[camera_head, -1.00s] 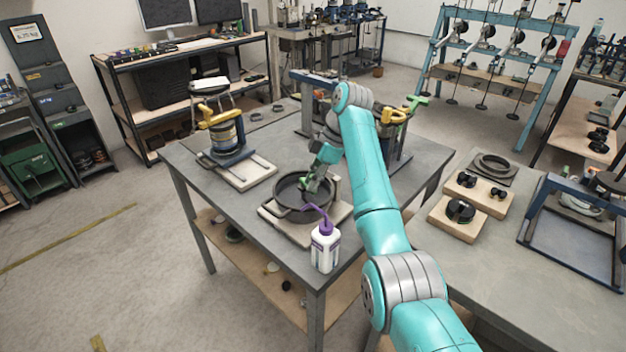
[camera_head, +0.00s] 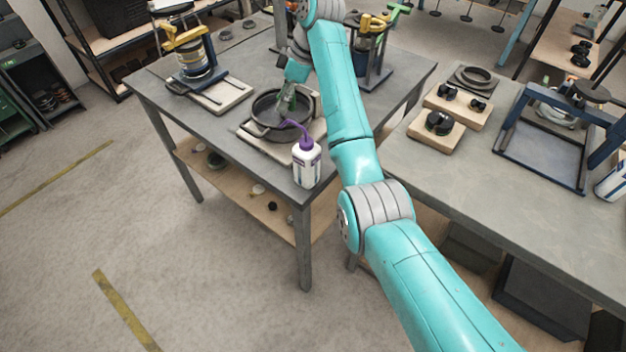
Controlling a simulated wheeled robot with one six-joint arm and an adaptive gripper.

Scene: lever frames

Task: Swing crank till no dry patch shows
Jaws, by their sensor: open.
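A dark round pan (camera_head: 256,126) sits on a pale board (camera_head: 248,137) near the front of the grey workbench. My gripper (camera_head: 285,107) is open, and its fingers reach down over the inside of the pan. Whether they touch anything there is too small to tell. A crank inside or behind the pan cannot be made out, as my gripper and arm cover part of it. The pan's inside looks dark, and wet and dry areas cannot be told apart.
A white bottle with a purple spout (camera_head: 306,165) stands at the bench's front corner, close by my arm. A yellow-handled device (camera_head: 193,55) stands on the left. Another stand (camera_head: 372,60) is behind my arm. A second table (camera_head: 470,180) on the right holds wooden blocks (camera_head: 437,128).

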